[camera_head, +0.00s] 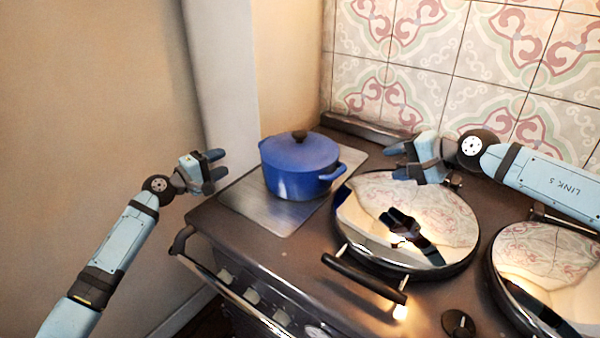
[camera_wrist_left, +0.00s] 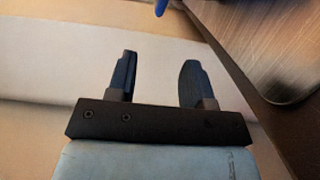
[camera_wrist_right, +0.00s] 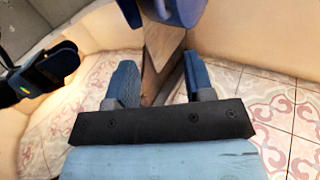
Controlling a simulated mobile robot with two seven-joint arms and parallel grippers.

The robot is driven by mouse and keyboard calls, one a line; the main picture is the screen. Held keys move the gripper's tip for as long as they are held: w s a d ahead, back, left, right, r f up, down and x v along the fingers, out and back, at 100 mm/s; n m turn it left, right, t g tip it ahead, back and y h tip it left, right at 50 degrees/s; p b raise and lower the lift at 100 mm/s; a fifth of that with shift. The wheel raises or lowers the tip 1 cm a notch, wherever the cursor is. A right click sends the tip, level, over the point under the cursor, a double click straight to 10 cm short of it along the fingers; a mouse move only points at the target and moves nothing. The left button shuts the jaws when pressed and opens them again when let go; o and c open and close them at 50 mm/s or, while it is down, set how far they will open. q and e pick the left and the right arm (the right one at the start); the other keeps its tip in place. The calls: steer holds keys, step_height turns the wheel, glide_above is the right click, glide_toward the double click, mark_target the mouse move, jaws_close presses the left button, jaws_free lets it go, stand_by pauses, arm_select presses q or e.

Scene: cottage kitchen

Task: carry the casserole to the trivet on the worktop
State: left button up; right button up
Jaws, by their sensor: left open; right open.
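The blue casserole (camera_head: 300,182) stands upright, its dark-knobbed lid on, on a flat metal plate at the left end of the range. One side handle shows at its right. My left gripper (camera_head: 217,168) is open and empty, to the left of the casserole and apart from it. My right gripper (camera_head: 401,160) is open and empty, to the right of the casserole, above the back of a chrome lid. A bit of blue shows at the top of the left wrist view (camera_wrist_left: 161,7). The casserole's underside edge shows at the top of the right wrist view (camera_wrist_right: 172,10). No trivet is in view.
The metal plate (camera_head: 262,218) is bare around the casserole. Two round chrome lids (camera_head: 450,225) (camera_head: 555,262) with bar handles cover the range to the right. A rail (camera_head: 240,290) runs along the front. A tiled wall (camera_head: 440,60) stands behind, a plain wall at left.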

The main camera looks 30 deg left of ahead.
mark_target(260, 142)
arm_select(q)
steer(key=shift+r, duration=0.1)
arm_select(e)
steer(key=shift+s+r, duration=0.1)
arm_select(q)
steer(key=shift+w+d, duration=0.15)
steer(key=shift+w, duration=0.1)
arm_select(e)
steer(key=shift+a, duration=0.3)
arm_select(q)
steer(key=x, duration=1.3)
steer(key=shift+w, duration=0.15)
arm_select(e)
steer(key=x, duration=1.3)
steer(key=shift+a+f, duration=0.1)
steer(key=shift+f, duration=0.1)
arm_select(q)
steer(key=shift+d, duration=0.1)
jaws_close()
arm_select(e)
jaws_close()
steer(key=shift+f, duration=0.1)
arm_select(q)
steer(key=shift+r, duration=0.35)
arm_select(e)
steer(key=shift+w+r, duration=0.25)
steer(key=shift+r, duration=0.05)
